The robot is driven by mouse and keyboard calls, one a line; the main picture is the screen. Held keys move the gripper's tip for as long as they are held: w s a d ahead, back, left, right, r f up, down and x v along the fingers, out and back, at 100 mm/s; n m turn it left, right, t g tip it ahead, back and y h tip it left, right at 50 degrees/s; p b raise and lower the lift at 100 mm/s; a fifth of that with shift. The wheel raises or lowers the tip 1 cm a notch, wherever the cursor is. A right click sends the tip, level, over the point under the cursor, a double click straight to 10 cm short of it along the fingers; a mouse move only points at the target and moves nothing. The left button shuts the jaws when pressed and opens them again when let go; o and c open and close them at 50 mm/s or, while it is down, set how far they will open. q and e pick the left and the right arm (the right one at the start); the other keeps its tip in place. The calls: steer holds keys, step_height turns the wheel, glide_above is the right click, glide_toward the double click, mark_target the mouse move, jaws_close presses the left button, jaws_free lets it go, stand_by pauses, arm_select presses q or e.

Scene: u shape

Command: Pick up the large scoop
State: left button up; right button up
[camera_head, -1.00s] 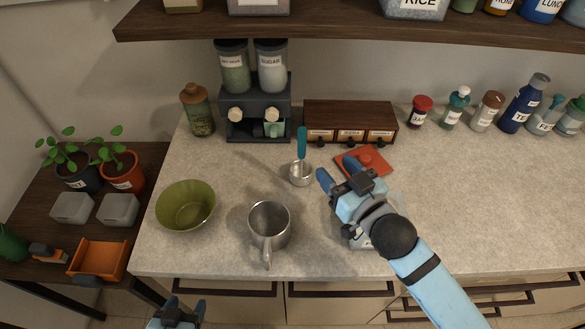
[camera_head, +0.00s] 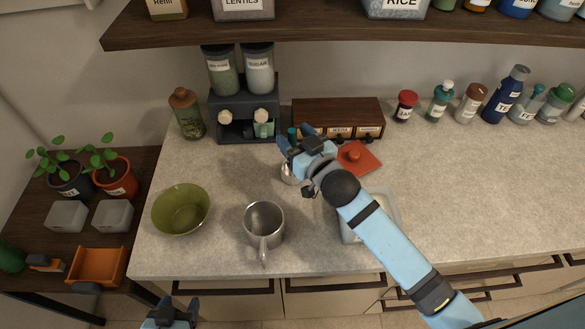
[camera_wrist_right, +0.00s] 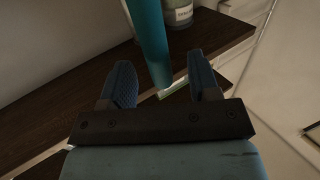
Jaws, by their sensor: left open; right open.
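The large scoop has a teal handle that stands upright and a small metal cup (camera_head: 288,172) on the counter. My right gripper (camera_head: 295,137) is at the handle and hides much of the scoop in the head view. In the right wrist view the teal handle (camera_wrist_right: 151,40) shows between the two blue fingers of my right gripper (camera_wrist_right: 161,80). The fingers are open, with a gap on both sides of the handle. My left gripper (camera_head: 172,312) is open and empty at the bottom edge of the head view, low in front of the counter.
A metal mug (camera_head: 264,228) and a green bowl (camera_head: 181,210) stand left of my right arm. A clear container (camera_head: 385,205) is partly under that arm. A red lid (camera_head: 358,157), a wooden drawer box (camera_head: 338,114) and a dark dispenser (camera_head: 246,112) stand behind. A shelf (camera_head: 330,32) hangs above.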

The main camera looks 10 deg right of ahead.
steer(key=shift+x, duration=1.55)
steer(key=shift+f, duration=0.1)
jaws_close()
